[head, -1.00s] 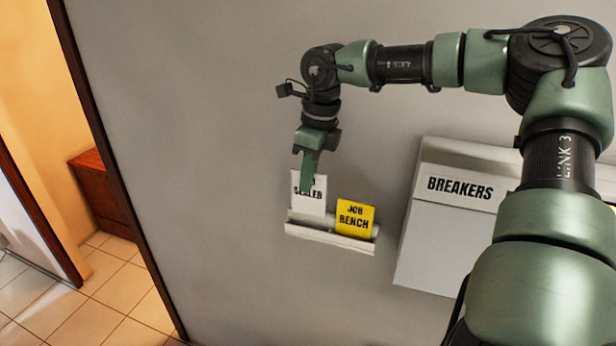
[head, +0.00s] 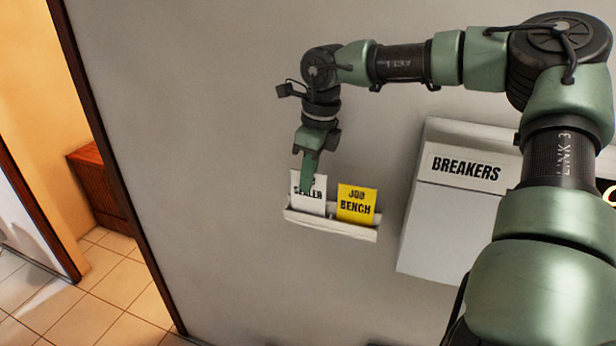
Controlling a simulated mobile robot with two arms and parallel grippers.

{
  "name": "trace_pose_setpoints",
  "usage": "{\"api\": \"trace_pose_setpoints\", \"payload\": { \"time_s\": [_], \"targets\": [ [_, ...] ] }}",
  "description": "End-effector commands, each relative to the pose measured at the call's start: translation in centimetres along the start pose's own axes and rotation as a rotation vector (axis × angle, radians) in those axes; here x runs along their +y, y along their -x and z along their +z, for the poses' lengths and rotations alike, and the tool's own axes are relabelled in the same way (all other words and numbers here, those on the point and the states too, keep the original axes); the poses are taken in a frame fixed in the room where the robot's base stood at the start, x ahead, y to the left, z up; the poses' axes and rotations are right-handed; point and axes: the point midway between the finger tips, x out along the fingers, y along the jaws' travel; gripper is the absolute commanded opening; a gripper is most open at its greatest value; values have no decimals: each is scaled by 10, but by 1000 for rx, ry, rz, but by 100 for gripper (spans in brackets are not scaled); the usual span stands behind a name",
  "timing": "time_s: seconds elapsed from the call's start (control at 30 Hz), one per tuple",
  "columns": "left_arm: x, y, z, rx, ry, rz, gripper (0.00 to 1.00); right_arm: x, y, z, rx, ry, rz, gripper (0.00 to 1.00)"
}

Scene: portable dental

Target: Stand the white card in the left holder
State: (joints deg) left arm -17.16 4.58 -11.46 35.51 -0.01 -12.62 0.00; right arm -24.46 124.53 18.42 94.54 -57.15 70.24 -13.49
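The white card (head: 316,202) is upright, with black lettering partly covered by my fingers. Its lower edge is at the left part of the wall holder (head: 330,226), seemingly behind the front lip. My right gripper (head: 307,186) comes down from above and is shut on the white card's upper part. A yellow card (head: 356,203) reading "JOB BENCH" stands in the right part of the same holder, just right of the white card. My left gripper is not in view.
A grey box labelled "BREAKERS" (head: 445,220) is on the wall to the right of the holder, partly behind my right arm. The wall left of the holder is bare. A doorway with a tiled floor (head: 115,285) is at the far left.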

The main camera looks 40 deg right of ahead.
Motion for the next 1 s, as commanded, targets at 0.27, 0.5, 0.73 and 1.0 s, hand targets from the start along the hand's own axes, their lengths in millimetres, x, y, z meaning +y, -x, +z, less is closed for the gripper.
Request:
{"api": "trace_pose_setpoints", "payload": {
  "time_s": [0.27,0.5,0.73,1.0],
  "targets": [
    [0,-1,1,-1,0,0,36,0,0,0,0,0,-1,0],
    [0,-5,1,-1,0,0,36,0,-5,-1,0,0,-1,0],
    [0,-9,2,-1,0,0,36,0,-9,-1,0,0,0,0],
    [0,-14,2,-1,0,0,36,0,-14,-2,0,0,0,0]
  ]
}}
